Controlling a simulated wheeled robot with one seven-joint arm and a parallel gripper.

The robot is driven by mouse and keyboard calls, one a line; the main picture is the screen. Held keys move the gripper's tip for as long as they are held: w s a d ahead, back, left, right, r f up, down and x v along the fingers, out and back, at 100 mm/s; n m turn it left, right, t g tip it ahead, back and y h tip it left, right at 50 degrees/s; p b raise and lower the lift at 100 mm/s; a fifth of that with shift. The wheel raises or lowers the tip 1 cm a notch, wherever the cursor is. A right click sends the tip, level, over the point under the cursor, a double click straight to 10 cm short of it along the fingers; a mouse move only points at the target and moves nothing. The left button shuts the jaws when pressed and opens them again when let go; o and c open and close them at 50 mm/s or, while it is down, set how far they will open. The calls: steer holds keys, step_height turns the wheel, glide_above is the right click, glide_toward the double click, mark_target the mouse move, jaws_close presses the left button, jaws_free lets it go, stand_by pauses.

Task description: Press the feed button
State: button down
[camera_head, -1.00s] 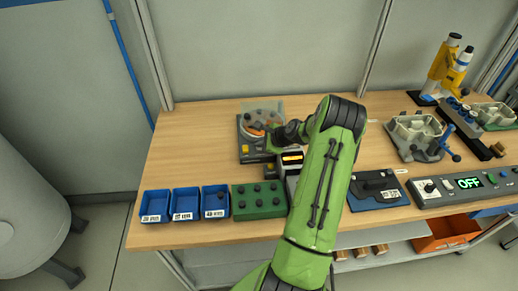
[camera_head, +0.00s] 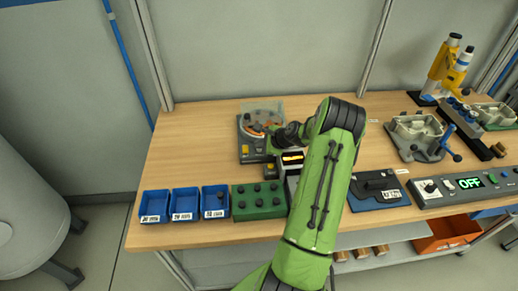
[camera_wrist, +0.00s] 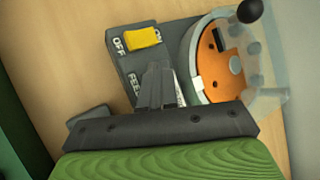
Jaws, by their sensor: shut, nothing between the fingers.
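The feeder is a grey unit with an orange disc under a clear round cover, at the back left of the bench in the head view (camera_head: 246,133). It also shows in the wrist view (camera_wrist: 130,56), with a yellow switch (camera_wrist: 144,37) beside the word OFF. The label FEED is partly visible left of my fingers. The feed button itself is hidden, apparently behind the fingers. My gripper (camera_wrist: 158,70) is shut and empty, its tips over the feeder face between the switch and FEED label. I cannot tell whether they touch it. In the head view my arm hides the fingers.
A box with a lit orange display (camera_head: 292,157) stands close beside my wrist. Blue bins (camera_head: 186,218) and a green block with dark knobs (camera_head: 258,213) line the front edge.

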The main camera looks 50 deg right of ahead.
mark_target(260, 151)
steer(key=shift+r+p, duration=0.7)
steer(key=shift+r, duration=0.15)
step_height(260, 151, up, 5)
steer(key=p, duration=0.3)
steer(key=shift+p, duration=0.4)
stand_by(0.4)
